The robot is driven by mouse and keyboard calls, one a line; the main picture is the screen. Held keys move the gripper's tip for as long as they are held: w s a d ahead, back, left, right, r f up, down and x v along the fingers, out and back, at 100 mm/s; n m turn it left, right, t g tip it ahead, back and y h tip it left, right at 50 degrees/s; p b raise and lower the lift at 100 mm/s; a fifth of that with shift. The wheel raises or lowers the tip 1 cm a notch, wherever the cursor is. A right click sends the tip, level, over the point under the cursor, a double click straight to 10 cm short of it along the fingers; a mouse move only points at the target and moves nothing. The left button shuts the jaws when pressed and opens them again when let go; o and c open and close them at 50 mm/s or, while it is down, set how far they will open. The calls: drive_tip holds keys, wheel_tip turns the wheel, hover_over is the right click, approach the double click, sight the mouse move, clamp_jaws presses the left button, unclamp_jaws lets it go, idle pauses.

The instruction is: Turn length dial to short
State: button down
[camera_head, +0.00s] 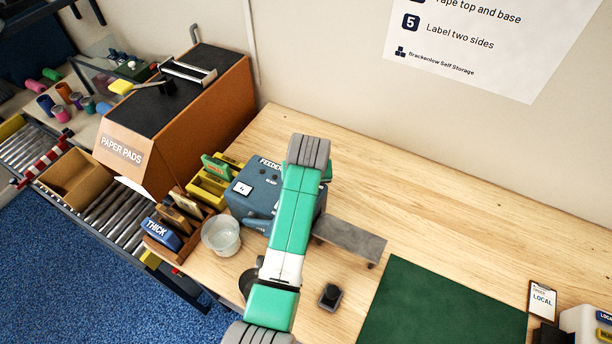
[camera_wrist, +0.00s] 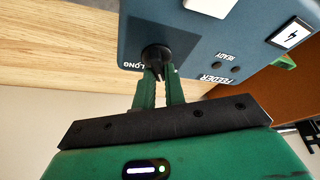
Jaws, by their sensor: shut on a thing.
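The blue-grey feeder (camera_head: 243,188) stands on the wooden table, partly hidden behind my green arm in the head view. In the wrist view its front panel (camera_wrist: 200,45) appears upside down, with a round black dial (camera_wrist: 156,54) near the panel's edge. The word LONG is printed beside the dial; the word for short is not visible. My gripper (camera_wrist: 160,76) has its two green fingers shut on the dial's narrow grip. In the head view the dial and fingers are hidden by my arm.
A small black item (camera_head: 330,296) and a green mat (camera_head: 440,310) lie nearer. The table behind is clear.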

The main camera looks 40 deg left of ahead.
drive_tip(key=shift+r+n+g+y, duration=0.1)
drive_tip(key=shift+n+g+y, duration=0.25)
drive_tip(key=shift+n, duration=1.15)
drive_tip(key=c, duration=1.5)
unclamp_jaws()
drive_tip(key=shift+o, duration=0.2)
drive_tip(key=b+v, duration=0.1)
drive_tip(key=v, duration=0.6)
drive_tip(key=shift+r, duration=0.35)
drive_tip(key=shift+d, duration=0.1)
